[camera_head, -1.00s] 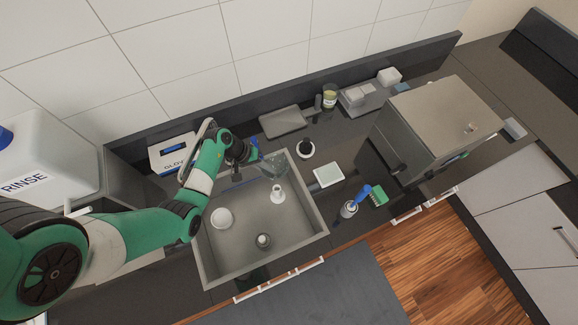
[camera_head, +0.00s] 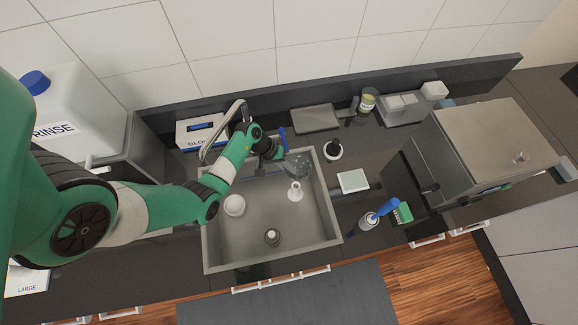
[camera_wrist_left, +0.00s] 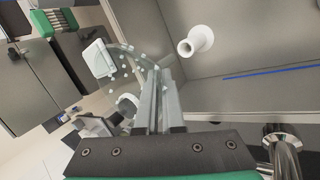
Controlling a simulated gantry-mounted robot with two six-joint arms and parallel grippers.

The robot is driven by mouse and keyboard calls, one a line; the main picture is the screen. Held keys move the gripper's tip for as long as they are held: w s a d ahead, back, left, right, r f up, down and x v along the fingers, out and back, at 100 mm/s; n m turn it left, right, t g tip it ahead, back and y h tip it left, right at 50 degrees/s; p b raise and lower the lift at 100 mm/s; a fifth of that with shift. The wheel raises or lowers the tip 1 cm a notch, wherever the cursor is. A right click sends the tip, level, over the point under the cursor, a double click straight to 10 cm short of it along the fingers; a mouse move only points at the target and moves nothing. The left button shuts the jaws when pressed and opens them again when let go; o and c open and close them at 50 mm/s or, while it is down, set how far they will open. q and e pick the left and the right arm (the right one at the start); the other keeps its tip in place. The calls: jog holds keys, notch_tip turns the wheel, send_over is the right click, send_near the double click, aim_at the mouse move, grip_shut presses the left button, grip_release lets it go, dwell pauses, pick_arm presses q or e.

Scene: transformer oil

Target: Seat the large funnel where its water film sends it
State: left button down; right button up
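The large funnel (camera_head: 298,165) is clear and glassy, seen over the back right of the sink in the head view. My left gripper (camera_head: 280,154) is at its left side. In the left wrist view the fingers (camera_wrist_left: 160,88) are nearly together on part of the clear funnel (camera_wrist_left: 126,60). Several pale separate droplets show on its wall there. Its outline is faint, so its exact tilt is unclear. A small white funnel-like piece (camera_head: 295,191) is in the sink under it, and shows in the wrist view (camera_wrist_left: 195,41). My right gripper is out of view.
The grey sink (camera_head: 212,245) also holds a white round dish (camera_head: 234,205). A faucet (camera_head: 222,128) arches behind my left arm. On the counter are a black-ringed stand (camera_head: 333,149), a white square pad (camera_head: 352,181), a blue-handled tool (camera_head: 386,207), a green rack (camera_head: 402,212) and a steel oven (camera_head: 490,140).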

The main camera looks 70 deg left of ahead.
pick_arm(q)
jog(key=shift+f+b, duration=1.85)
jog(key=shift+f, duration=0.6)
jog(key=shift+f+b, duration=2.45)
jog(key=shift+f, duration=0.4)
jog(key=c, duration=1)
grip_release()
jog(key=shift+o, duration=0.2)
jog(key=p+v, duration=0.2)
jog(key=v, duration=0.5)
jog(key=shift+r, duration=0.3)
jog(key=shift+s, duration=0.1)
